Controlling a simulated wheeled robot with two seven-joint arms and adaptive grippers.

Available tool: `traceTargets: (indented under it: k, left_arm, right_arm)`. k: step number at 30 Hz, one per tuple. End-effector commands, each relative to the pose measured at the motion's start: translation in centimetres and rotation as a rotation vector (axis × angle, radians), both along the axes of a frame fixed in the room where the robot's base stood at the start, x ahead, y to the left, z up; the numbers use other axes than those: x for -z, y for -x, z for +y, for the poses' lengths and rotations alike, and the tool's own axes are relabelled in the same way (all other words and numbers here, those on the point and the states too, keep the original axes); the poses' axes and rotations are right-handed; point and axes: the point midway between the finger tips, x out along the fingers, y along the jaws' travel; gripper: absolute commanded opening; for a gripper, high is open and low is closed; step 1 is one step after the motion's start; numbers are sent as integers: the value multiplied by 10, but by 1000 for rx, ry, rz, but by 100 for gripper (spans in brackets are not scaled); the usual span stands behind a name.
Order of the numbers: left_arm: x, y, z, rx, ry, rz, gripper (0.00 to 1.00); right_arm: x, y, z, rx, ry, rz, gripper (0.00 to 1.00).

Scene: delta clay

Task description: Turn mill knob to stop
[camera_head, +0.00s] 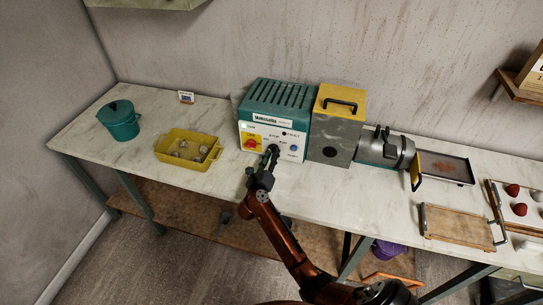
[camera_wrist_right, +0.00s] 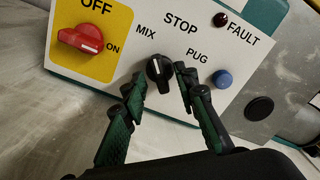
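The mill's control box (camera_head: 272,122) is teal with a white front panel and stands against the wall. Its black selector knob (camera_wrist_right: 158,72) sits among the labels MIX, STOP and PUG. A small pale mark shows on the knob's upper part; I cannot tell exactly which label it points to. My right gripper (camera_head: 270,156) is in front of the panel and hides the knob in the head view. In the wrist view its fingers (camera_wrist_right: 158,90) are apart, one on each side of the knob; contact is not clear. My left gripper is not in view.
A red OFF/ON switch (camera_wrist_right: 80,38) is left of the knob. A blue button (camera_wrist_right: 222,79) and dark FAULT lamp (camera_wrist_right: 221,19) are right of it. A yellow tray (camera_head: 181,157) and teal pot (camera_head: 121,124) stand left on the table; a metal barrel (camera_head: 379,151) is to the right.

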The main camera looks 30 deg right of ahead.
Motion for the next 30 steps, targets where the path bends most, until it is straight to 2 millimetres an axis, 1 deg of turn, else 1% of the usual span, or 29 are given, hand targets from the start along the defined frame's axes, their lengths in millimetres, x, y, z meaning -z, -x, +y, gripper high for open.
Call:
traceTargets:
  k: [7, 19, 30]
  left_arm:
    - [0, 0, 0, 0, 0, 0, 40]
    - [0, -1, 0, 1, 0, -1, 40]
    - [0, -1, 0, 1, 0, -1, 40]
  right_arm:
    - [0, -1, -1, 0, 0, 0, 28]
    - [0, 0, -1, 0, 0, 0, 0]
    - [0, 0, 0, -1, -6, -6, 0]
